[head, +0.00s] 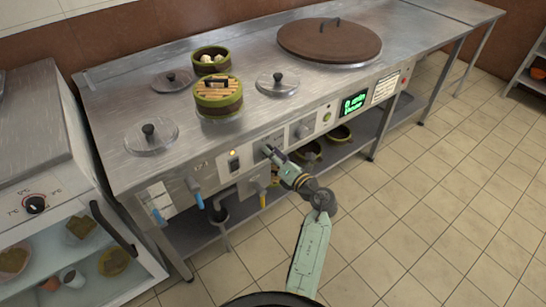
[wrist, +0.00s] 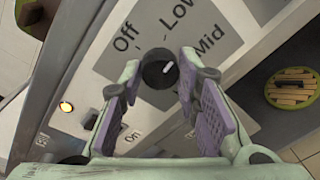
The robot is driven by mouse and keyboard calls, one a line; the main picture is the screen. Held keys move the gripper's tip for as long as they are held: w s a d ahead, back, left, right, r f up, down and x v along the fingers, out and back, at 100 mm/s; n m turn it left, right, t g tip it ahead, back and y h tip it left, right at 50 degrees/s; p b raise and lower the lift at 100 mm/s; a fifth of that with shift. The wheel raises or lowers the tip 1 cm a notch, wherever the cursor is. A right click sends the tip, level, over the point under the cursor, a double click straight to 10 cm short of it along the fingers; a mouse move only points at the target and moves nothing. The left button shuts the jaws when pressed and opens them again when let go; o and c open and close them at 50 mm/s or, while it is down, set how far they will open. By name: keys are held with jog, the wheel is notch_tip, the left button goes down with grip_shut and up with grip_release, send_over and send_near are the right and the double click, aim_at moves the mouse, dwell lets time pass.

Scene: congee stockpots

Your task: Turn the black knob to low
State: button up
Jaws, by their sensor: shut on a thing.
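The black knob (wrist: 159,70) sits on a grey label plate (wrist: 130,15) printed Off, Low and Mid. Its white pointer line slants up and to the right, between the Low and Mid words. My gripper (wrist: 160,64) has its two purple-padded fingers on either side of the knob and is shut on it. In the head view my gripper (head: 269,151) is at the front panel of the steel counter (head: 240,130). The knob it holds is mostly hidden there by the fingers.
Bamboo steamers (head: 218,97) and lids stand on the counter. Blue-handled taps (head: 197,195) stick out below. The tiled floor in front is clear.

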jog(key=shift+n+h+b, duration=0.3)
jog(key=shift+n+b, duration=0.8)
jog(key=shift+n, duration=1)
jog(key=o, duration=1.2)
jog(key=shift+c, duration=0.2)
jog(key=shift+s, duration=0.1)
jog(key=f+v, duration=0.1)
jog(key=v, duration=1)
jog(key=shift+s+d+r, duration=0.2)
jog(key=shift+s+r, duration=0.15)
jog(key=shift+s, duration=0.1)
